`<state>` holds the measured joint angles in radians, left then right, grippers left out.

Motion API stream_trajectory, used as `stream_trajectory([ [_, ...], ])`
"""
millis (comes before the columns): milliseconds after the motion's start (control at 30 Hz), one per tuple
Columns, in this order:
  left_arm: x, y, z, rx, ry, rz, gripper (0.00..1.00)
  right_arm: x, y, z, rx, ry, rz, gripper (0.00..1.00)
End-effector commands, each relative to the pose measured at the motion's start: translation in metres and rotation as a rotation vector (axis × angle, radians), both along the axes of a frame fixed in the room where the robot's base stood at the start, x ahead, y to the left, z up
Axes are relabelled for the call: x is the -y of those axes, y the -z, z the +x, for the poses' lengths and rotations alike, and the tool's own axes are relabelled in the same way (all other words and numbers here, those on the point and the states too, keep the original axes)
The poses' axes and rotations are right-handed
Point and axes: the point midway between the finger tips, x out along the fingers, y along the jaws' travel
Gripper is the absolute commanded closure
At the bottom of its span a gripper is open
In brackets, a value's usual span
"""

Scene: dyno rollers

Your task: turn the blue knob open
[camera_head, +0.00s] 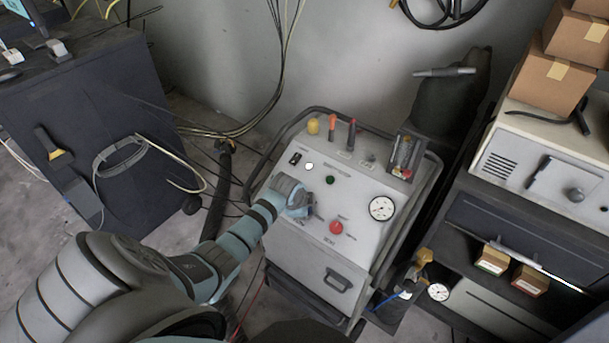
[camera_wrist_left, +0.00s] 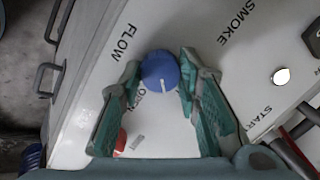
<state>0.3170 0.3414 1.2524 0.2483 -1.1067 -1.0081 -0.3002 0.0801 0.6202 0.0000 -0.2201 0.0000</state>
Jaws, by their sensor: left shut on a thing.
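The blue knob (camera_wrist_left: 160,71) sits on a white panel below the word FLOW in the left wrist view. A white mark on it points toward the bottom of that view. My left gripper (camera_wrist_left: 158,80) has its two teal fingers on either side of the knob and is shut on it. In the head view my left gripper (camera_head: 302,205) reaches the panel of a grey machine (camera_head: 347,282), and the knob is hidden behind it there. My right gripper does not show in either view.
Near the knob on the panel are a red button (camera_head: 336,228), a green button (camera_head: 330,180) and a round gauge (camera_head: 381,208). A dark cabinet (camera_head: 85,120) stands at left, and shelves with boxes (camera_head: 545,80) at right. Cables hang along the wall.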

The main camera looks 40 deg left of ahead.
Motion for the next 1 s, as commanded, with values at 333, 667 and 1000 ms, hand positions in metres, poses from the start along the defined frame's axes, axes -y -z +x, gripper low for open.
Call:
stream_trajectory([
  [333,0.001,-0.001,-0.001,-0.005,0.285,0.153,0.98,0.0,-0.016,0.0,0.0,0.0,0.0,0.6],
  [667,0.0,0.001,-0.002,-0.008,0.532,0.289,0.98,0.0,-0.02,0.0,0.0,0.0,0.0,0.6],
  [1000,0.0,0.001,-0.002,-0.009,0.68,0.37,0.98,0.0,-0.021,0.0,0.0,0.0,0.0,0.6],
])
